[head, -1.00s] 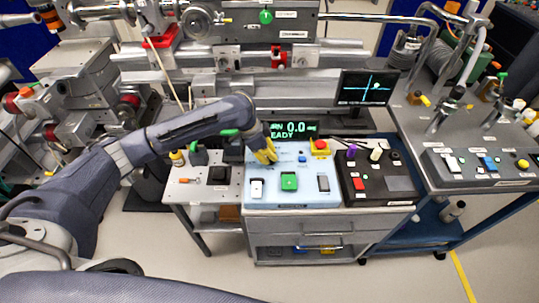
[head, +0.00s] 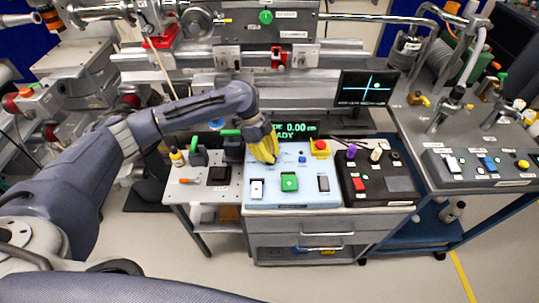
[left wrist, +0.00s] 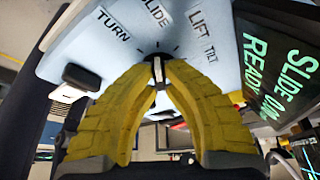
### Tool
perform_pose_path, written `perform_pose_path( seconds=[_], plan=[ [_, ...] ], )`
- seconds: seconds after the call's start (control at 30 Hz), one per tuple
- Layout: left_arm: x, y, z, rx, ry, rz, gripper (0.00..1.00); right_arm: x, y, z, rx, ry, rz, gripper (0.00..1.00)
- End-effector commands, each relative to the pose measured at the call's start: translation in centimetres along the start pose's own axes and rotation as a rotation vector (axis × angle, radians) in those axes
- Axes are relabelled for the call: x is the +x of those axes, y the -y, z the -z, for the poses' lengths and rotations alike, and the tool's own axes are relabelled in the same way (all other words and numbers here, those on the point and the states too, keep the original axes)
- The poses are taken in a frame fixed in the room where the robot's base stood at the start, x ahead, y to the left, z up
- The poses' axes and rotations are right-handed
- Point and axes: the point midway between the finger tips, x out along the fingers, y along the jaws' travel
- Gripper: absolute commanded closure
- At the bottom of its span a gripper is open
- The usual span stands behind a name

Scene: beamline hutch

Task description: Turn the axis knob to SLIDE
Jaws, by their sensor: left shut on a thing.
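The axis knob (left wrist: 158,72) shows in the left wrist view as a small dark knob with a pale mark, mostly covered by the fingertips. Around it the pale blue panel (head: 306,171) carries the labels TURN, SLIDE, LIFT and TILT. My left gripper (head: 274,161) has yellow fingers and reaches down onto the panel's back left part; its tips are shut on the knob, as the left wrist view (left wrist: 158,60) shows. In the head view the fingers hide the knob. The green-lit display (head: 298,130) reads SLIDE and READY in the left wrist view (left wrist: 275,75). My right gripper is out of view.
The panel also has a green button (head: 289,182), a white switch (head: 257,188) and a red emergency button (head: 320,147). A black control box (head: 378,184) adjoins it at the right. A monitor (head: 366,87) stands behind.

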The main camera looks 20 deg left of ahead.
Motion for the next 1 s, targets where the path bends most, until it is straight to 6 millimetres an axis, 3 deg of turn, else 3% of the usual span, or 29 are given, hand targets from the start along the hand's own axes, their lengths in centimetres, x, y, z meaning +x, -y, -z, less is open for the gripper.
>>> perform_pose_path(
  seconds=[0.67,0.7,0.83,1.0],
  plan=[
    [0.11,-0.07,0.12,0.053,-0.002,-0.024,1.0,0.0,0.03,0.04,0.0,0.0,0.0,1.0],
    [0.11,-0.07,0.12,0.053,-0.002,-0.024,0.85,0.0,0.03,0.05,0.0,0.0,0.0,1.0],
    [0.08,-0.05,0.09,0.052,-0.001,-0.023,0.7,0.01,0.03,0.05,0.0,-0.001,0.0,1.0],
    [0.05,-0.03,0.05,0.052,-0.001,-0.023,0.66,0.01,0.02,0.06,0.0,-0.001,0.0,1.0]
  ],
)
